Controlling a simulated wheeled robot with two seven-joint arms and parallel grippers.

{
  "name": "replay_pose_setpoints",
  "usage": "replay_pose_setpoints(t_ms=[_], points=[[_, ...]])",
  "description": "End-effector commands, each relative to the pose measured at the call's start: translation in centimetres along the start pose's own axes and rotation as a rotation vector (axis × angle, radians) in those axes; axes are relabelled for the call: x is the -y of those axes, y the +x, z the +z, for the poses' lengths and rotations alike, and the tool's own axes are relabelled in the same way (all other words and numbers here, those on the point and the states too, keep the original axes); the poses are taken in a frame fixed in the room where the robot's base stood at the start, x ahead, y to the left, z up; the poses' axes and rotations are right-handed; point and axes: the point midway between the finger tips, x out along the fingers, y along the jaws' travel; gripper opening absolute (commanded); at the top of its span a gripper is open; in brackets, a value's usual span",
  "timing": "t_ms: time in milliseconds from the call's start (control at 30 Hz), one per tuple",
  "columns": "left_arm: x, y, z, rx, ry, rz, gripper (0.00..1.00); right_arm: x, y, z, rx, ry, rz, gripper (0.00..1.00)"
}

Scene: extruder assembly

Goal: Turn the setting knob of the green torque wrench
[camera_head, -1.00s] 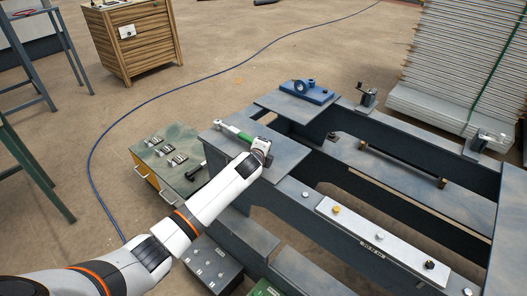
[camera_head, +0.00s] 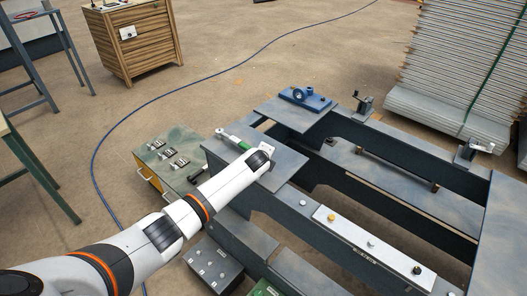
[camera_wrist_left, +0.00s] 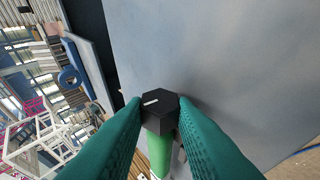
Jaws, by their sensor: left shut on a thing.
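The green torque wrench (camera_head: 237,144) lies on the near left plate of the bench frame in the head view, its silver end pointing up-left. Its green handle shows in the left wrist view (camera_wrist_left: 159,153). The black hexagonal setting knob (camera_wrist_left: 159,101), with a white mark on its face, sits at the handle's end. My left gripper (camera_wrist_left: 160,110) has its two teal fingers on either side of the knob, shut on it. In the head view my wrist hides the knob and the fingers. My right gripper is in neither view.
A blue fixture (camera_head: 306,98) stands on the far plate of the frame. A cabinet (camera_head: 165,150) with small parts on top is left of the wrench. A light strip with knobs (camera_head: 371,243) lies along the near beam. The plate around the knob is clear.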

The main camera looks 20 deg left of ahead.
Motion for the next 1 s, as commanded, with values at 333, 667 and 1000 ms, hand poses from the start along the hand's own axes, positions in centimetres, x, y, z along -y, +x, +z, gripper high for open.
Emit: replay_pose_setpoints(t_ms=[333, 667, 1000], points=[[-0.72, 0.05, 0.01, 0.0, 0.088, -0.216, 0.01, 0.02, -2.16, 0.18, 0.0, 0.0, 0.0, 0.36], [-0.77, 0.17, 0.09, 0.0, 0.13, -0.316, 0.01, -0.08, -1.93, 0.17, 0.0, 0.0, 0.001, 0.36], [-0.74, 0.17, 0.09, 0.0, 0.135, -0.327, 0.01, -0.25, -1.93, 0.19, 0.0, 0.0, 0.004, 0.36]])
